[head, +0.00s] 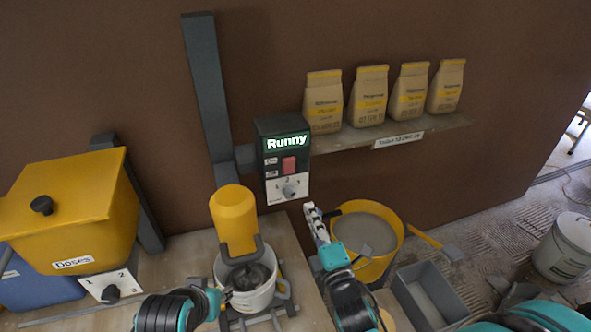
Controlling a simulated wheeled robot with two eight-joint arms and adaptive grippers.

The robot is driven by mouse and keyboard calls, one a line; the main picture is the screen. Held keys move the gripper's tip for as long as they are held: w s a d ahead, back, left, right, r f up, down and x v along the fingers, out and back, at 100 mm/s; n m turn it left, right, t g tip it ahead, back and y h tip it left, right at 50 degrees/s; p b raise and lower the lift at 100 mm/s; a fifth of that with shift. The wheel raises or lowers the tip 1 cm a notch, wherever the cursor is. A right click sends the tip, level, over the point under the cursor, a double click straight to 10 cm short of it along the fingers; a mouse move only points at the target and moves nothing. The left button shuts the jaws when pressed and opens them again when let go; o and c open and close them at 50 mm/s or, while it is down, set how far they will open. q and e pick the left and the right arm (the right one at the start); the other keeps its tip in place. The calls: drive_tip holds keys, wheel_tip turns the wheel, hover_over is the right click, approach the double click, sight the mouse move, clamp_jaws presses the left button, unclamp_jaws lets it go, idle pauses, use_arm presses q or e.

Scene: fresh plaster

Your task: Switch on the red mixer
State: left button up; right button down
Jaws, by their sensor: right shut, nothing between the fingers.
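The mixer has a yellow motor housing (234,217) above a white bucket (252,296) with grey contents; I see no red mixer body. Its dark control box (279,143) shows a lit sign reading "Runny". Below the sign are a red switch (289,165) and a grey dial (290,190) on a white plate. My right gripper (309,209) is shut and empty, just right of and below the control box, apart from the red switch. My left arm (178,309) shows at the lower left of the bucket; its fingers are not visible.
A yellow "Doses" hopper (70,222) with a dial stands at left. A yellow bucket (383,269) and grey tub (444,288) are right of my right gripper. Several bags stand on a wall shelf (440,126). A white bucket (565,255) stands far right.

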sight(290, 163)
drive_tip(key=b+x, duration=0.1)
drive_tip(key=x, duration=1.2)
drive_tip(key=shift+w, duration=0.4)
drive_tip(key=shift+w+a+r+b, duration=0.1)
drive_tip(key=shift+w+b, duration=0.1)
drive_tip(key=shift+b, duration=0.1)
